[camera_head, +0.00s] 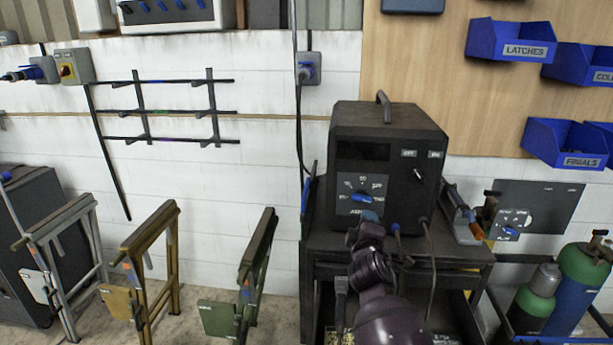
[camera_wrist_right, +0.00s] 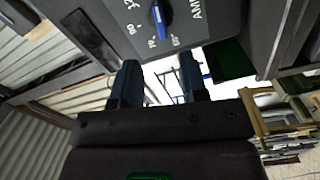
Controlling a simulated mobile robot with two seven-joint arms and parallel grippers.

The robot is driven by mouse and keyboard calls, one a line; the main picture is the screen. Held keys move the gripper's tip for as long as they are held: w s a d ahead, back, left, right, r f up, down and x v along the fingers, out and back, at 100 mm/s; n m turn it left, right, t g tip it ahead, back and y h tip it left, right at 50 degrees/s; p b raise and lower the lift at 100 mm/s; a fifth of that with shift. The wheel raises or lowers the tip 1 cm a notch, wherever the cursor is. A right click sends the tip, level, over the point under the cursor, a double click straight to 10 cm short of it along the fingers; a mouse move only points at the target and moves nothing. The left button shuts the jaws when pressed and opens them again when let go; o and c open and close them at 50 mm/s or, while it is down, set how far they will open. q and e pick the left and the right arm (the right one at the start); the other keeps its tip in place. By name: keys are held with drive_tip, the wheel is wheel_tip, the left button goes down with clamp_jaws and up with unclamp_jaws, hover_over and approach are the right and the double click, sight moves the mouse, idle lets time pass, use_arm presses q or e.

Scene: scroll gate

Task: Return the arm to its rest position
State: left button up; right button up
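My right arm (camera_head: 372,268), dark purple, reaches up from the bottom of the head view in front of the black welding machine (camera_head: 425,155). Its gripper is mostly hidden there behind the wrist, just below the machine's blue dial knob (camera_head: 361,198). In the right wrist view my right gripper (camera_wrist_right: 157,74) has its two dark blue fingers apart, with nothing between them. The blue knob (camera_wrist_right: 158,18) is beyond the fingertips there and appears apart from them. My left arm and gripper are not in view.
The machine stands on a dark cart (camera_head: 455,250). Gas cylinders (camera_head: 575,280) stand at the right. Grey, yellow (camera_head: 150,255) and green (camera_head: 258,255) folding stands are at the left. Blue bins (camera_head: 512,42) hang upper right.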

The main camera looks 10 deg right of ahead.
drive_tip(key=s+d+f+m+g+y, duration=0.1)
drive_tip(key=s+f+m, duration=0.3)
drive_tip(key=s+f, duration=0.4)
drive_tip(key=s+d+f+m+g+y, duration=0.1)
drive_tip(key=s+f, duration=0.7)
drive_tip(key=s, duration=0.9)
drive_tip(key=s+d+f+m+g+y, duration=0.2)
drive_tip(key=s+f+m, duration=0.4)
drive_tip(key=s, duration=0.6)
wheel_tip(320, 180, down, 2)
drive_tip(key=shift+s+f+m+g, duration=0.15)
drive_tip(key=shift+f+m+g, duration=0.15)
drive_tip(key=shift+g, duration=0.5)
